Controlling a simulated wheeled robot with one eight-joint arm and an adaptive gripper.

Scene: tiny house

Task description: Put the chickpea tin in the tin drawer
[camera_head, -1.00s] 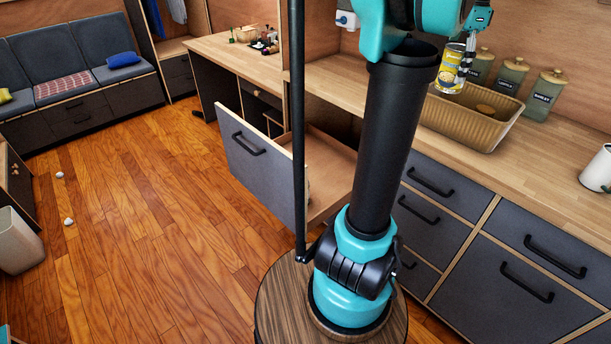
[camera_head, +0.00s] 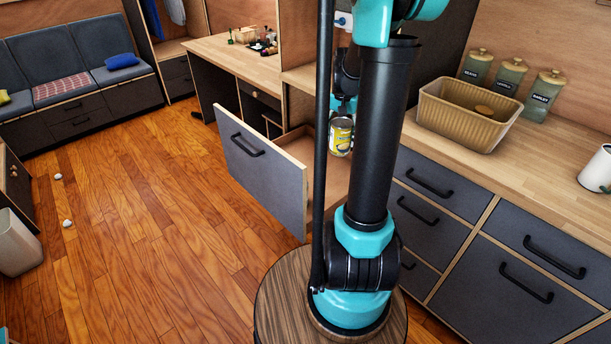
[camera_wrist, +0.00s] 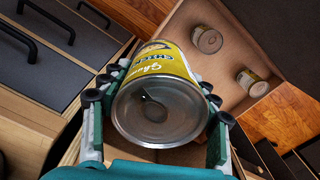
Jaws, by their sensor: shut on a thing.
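The chickpea tin (camera_head: 340,136), with a yellow label, is above the open drawer in the head view. In the wrist view the tin (camera_wrist: 162,95) fills the middle, its metal end towards the camera. My gripper (camera_wrist: 160,112) is shut on it, one finger on each side. In the head view my arm hides most of the gripper. The tin drawer (camera_head: 262,180) is pulled out, with a grey front and black handle. In the wrist view, inside the drawer (camera_wrist: 190,15), one tin (camera_wrist: 207,39) and another tin (camera_wrist: 246,78) stand apart towards the right.
A ribbed tan basket (camera_head: 455,125) and several green jars (camera_head: 509,77) stand on the counter (camera_head: 560,150). A white mug (camera_head: 598,168) is at the right edge. Closed drawers (camera_head: 432,215) are below. The wooden floor (camera_head: 150,220) at left is mostly clear.

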